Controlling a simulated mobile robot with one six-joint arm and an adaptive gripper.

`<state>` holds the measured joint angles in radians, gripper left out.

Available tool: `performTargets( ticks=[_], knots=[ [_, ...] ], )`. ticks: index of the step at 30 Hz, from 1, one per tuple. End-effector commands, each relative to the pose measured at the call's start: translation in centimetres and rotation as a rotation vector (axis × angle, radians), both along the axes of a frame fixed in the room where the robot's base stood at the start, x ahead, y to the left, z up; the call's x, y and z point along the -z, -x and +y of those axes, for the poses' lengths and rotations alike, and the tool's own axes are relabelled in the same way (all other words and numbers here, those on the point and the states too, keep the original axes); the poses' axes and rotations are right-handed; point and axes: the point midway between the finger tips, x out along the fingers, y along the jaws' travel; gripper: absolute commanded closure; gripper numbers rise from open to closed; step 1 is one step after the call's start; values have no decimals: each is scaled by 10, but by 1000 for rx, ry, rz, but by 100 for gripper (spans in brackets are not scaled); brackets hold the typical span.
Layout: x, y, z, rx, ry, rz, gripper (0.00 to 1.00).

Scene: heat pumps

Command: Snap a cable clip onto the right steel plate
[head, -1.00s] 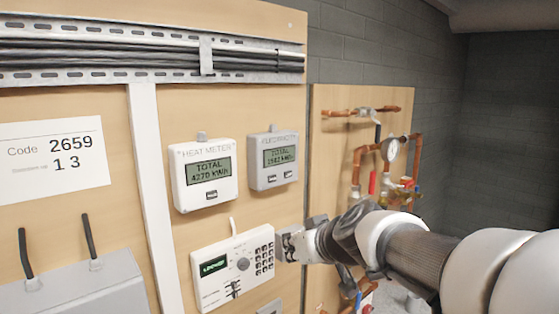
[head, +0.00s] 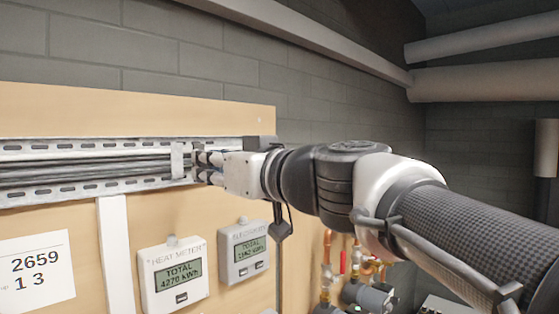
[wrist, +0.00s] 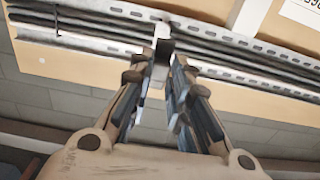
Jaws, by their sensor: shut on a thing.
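A perforated steel cable tray (head: 60,190) with black cables runs across the top of the wooden board. A pale upright clip-like piece (head: 181,160) spans the cables near the tray's right part; it also shows in the wrist view (wrist: 163,32). My gripper (head: 200,167) is at the tray, just right of that piece, fingers towards the cables. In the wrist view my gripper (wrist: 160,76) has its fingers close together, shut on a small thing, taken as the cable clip. The fingers mostly hide it, and I cannot tell whether it touches the tray.
Below are a heat meter (head: 173,273), an electricity meter (head: 243,252) and a code sign (head: 36,272). A white vertical trunking (head: 113,240) meets the tray. Copper pipework (head: 335,270) is at lower right. A grey block wall (head: 150,70) is behind.

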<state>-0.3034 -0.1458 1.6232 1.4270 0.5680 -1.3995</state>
Motion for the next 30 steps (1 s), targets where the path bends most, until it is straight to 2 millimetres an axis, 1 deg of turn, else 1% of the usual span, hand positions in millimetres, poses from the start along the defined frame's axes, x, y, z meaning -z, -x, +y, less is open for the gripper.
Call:
performTargets(
  ticks=[10,18,24,30],
  knots=[
    [-1,-21,25,-2,0,3,100],
    [2,-37,44,-1,2,1,100],
    [2,-45,52,1,2,1,100],
    [1,-47,54,1,2,1,100]
  ],
)
